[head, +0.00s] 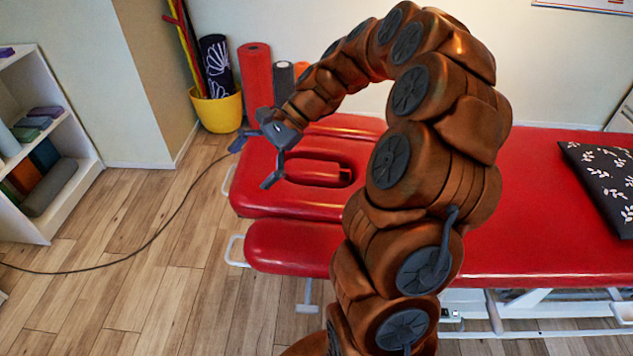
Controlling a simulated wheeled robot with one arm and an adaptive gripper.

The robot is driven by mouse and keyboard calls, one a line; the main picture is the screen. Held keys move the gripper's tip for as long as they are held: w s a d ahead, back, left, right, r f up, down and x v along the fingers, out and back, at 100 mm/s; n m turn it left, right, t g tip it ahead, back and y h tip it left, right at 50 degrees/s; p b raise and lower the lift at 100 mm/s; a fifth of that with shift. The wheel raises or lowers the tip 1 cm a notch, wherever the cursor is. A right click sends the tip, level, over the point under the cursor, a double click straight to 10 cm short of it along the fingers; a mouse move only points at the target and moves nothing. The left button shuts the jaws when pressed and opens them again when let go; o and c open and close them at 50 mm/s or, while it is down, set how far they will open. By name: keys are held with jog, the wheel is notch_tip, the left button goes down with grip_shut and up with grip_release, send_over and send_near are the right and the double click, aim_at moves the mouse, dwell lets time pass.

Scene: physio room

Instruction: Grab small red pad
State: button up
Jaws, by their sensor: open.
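A small red pad (316,173) lies in the dark-rimmed opening near the left end of the red treatment table (545,225). My gripper (254,162) is above the left end of the table, to the left of the pad and apart from it. Its two dark fingers are spread wide with nothing between them. My brown arm arches over the table and hides part of its middle.
A separate red section (290,249) sits at the table's front left. A black patterned cushion (605,185) lies at the right. A yellow pot (217,110) with rolls stands behind. A white shelf (72,175) is at left. A cable (150,243) crosses the open wooden floor.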

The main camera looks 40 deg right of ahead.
jog(key=w+d+f+m+t+y+b, duration=0.1)
jog(key=w+d+f+m+t, duration=0.15)
jog(key=d, duration=0.25)
jog(key=w+d+f+m+t+b, duration=0.1)
jog(key=w+d+f+m, duration=0.15)
jog(key=d, duration=0.35)
jog(key=m+t+b, duration=0.3)
jog(key=m+t, duration=0.1)
jog(key=m, duration=0.3)
send_near(296, 164)
jog(key=shift+w+a+r+h, duration=0.2)
jog(key=shift+w+a+h, duration=0.15)
jog(key=shift+a, duration=0.2)
jog(key=shift+f, duration=0.15)
jog(key=shift+x, duration=3.65)
jog(key=shift+s+a, duration=0.1)
jog(key=shift+s, duration=0.05)
jog(key=c, duration=1.1)
